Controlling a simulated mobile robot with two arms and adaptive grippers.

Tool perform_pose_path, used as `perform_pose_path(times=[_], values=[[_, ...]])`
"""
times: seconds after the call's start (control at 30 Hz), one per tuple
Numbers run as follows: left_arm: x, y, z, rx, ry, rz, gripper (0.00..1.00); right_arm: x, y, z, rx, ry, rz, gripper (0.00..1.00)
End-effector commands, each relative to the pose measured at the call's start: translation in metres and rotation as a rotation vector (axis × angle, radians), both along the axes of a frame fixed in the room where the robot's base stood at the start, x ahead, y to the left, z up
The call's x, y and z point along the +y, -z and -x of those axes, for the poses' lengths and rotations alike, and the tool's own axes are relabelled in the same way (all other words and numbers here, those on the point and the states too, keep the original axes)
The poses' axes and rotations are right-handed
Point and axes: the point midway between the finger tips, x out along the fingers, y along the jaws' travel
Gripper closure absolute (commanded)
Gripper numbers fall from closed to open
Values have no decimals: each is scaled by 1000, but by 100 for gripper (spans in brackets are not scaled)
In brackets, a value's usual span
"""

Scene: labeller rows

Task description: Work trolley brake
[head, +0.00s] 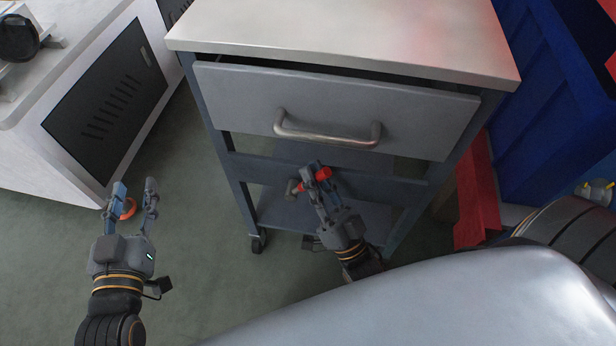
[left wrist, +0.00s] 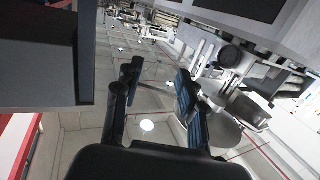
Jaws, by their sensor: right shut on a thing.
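The work trolley has a grey top (head: 350,35) and a drawer (head: 240,90) with a metal bar handle; the drawer front stands slightly proud of the frame. Below the drawer, a small brake lever with red parts (head: 324,173) and a grey metal end sits at the trolley's front crossbar. My right gripper (head: 313,178) is shut on the brake lever, and its fingers hide part of it. My left gripper (head: 134,192) is open to the left of the trolley, above the floor. It also shows in the left wrist view (left wrist: 157,82), with nothing held between its fingers.
A white cabinet (head: 60,140) with a dark vented panel stands at the left. A blue bin (head: 555,90) and a red block (head: 478,200) stand close to the trolley's right side. Green floor left of the trolley is clear.

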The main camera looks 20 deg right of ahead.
Motion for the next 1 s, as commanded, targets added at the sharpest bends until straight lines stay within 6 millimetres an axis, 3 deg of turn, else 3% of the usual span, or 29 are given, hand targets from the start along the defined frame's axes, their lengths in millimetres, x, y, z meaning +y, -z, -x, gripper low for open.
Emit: perform_pose_path(times=[0.2,0.43,0.7,1.0], values=[[-8,-53,1,-308,19,81,60,-7,12,4,-54,2,-89,100],[-10,-94,15,-537,31,143,60,-11,15,7,-98,1,-155,100],[-9,-114,27,-657,37,178,60,-13,16,8,-121,1,-189,100],[-9,-117,29,-672,37,182,60,-13,16,8,-122,1,-194,100]])
